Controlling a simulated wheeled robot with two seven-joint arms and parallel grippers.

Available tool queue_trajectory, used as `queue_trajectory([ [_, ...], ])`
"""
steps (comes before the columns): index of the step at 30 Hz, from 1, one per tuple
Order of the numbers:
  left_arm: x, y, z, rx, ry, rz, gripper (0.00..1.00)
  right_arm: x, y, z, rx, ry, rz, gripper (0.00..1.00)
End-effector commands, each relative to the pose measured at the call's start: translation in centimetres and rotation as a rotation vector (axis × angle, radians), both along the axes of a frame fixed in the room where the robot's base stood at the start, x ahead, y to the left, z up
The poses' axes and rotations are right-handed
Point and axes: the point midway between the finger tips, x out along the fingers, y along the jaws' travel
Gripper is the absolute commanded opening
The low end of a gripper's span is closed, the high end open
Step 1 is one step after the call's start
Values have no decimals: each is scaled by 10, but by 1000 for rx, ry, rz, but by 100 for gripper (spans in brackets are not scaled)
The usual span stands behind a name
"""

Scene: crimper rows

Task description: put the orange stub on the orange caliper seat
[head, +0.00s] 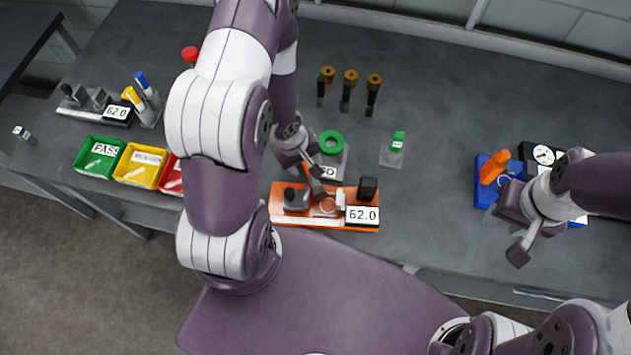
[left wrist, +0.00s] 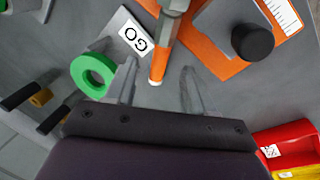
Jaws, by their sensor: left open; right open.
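My left gripper (head: 318,188) is open just above the stand's middle. In the left wrist view, its two fingers (left wrist: 158,88) stand either side of a slim orange-and-grey piece with a pale tip, which looks like the orange stub (left wrist: 159,66); a gap shows on both sides. Whether its far end rests in the seat is unclear. My right gripper (head: 504,234) is open and empty at the right, before a blue fixture.
A green ring (head: 332,142) on a GO stand is close behind the left gripper. A green block (head: 398,140) stands right of it. Green, yellow and red bins (head: 140,166) are left. Several dark pins stand behind.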

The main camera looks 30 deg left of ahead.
Motion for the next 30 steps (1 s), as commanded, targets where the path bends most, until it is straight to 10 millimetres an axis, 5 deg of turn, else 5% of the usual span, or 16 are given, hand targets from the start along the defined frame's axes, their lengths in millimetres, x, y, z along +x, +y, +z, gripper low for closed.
queue_trajectory([
  [6,7,-6,-38,0,3,0,53,0,0,-2,0,0,0,43],
  [14,8,-7,-44,1,1,-1,53,0,0,-2,0,0,0,43],
  [20,8,-7,-44,0,1,-1,0,0,0,-2,0,0,0,43],
  [30,8,-7,-40,1,1,-1,0,0,0,-1,0,0,0,43],
])
